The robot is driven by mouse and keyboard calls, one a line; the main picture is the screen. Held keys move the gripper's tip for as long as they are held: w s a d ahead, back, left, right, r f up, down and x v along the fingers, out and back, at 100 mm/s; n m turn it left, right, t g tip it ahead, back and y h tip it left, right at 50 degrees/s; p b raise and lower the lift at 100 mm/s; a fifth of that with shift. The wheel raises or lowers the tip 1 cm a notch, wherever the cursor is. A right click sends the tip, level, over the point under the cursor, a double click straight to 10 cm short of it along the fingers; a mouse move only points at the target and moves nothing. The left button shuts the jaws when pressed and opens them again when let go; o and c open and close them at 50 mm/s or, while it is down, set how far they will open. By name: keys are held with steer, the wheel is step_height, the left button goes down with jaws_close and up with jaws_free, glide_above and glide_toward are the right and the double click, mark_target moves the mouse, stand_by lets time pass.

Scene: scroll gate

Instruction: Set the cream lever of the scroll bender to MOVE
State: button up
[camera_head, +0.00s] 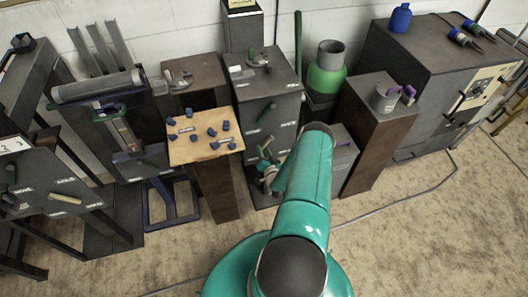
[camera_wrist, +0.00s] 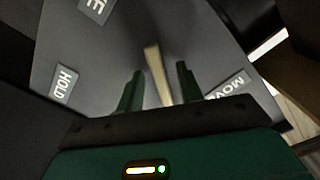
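In the wrist view the cream lever (camera_wrist: 157,74) stands out from a dark grey panel (camera_wrist: 110,60), between the two fingers of my gripper (camera_wrist: 158,85). The fingers are open, with a visible gap on each side of the lever. A HOLD label (camera_wrist: 64,84) is on the panel to the left and a MOVE label (camera_wrist: 226,86) to the right. The lever lies between them, pointing at neither. In the head view my gripper (camera_head: 268,170) is low at the front of the middle grey cabinet (camera_head: 262,90); the lever there is hidden or too small to tell.
A wooden-topped stand (camera_head: 205,155) with small blue pieces is left of my arm. Another panel with a cream handle (camera_head: 63,199) is far left. A green cylinder (camera_head: 326,76) and a brown pedestal (camera_head: 372,135) stand right. The floor (camera_head: 420,220) at front right is clear except for a cable.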

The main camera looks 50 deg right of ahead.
steer(key=v, duration=1.4)
steer(key=shift+d, duration=0.1)
